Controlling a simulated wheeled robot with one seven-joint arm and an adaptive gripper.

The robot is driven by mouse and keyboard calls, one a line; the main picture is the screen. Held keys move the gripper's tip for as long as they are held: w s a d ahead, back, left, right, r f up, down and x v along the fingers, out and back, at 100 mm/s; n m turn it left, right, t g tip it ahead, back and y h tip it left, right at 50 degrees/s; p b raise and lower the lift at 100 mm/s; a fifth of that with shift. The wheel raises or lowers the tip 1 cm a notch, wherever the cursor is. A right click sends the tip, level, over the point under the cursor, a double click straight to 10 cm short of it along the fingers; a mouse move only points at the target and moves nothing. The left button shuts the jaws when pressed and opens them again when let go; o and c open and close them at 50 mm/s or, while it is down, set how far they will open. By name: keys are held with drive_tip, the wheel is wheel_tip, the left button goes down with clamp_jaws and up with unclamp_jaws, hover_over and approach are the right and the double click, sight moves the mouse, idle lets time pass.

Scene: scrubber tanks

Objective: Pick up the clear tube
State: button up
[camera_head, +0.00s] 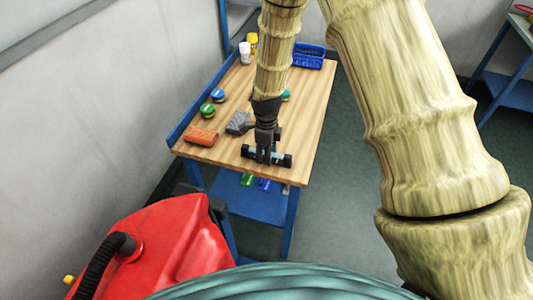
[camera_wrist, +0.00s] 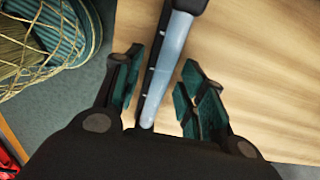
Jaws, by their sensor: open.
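The clear tube (camera_wrist: 170,60) is pale blue and see-through in the wrist view. It lies lengthwise between my fingers beside a black bar, with a black piece at its far end. My gripper (camera_wrist: 161,88) is open, one teal-padded finger on each side of the tube. I see clear space between the right finger and the tube. In the head view my gripper (camera_head: 266,160) points down at the near end of the wooden table (camera_head: 300,120). Black end pieces show on both sides of it there, and my gripper hides much of the tube.
Left of my gripper are an orange block (camera_head: 201,137), a grey item (camera_head: 238,122), and green (camera_head: 207,110) and blue (camera_head: 218,96) round pieces. Bottles (camera_head: 245,53) and a blue basket (camera_head: 308,57) stand at the far end. A red tank (camera_head: 165,245) is in front. The table's right side is mostly clear.

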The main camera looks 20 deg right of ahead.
drive_tip(key=shift+f, duration=0.2)
clamp_jaws()
drive_tip(key=shift+r, duration=0.15)
idle(0.3)
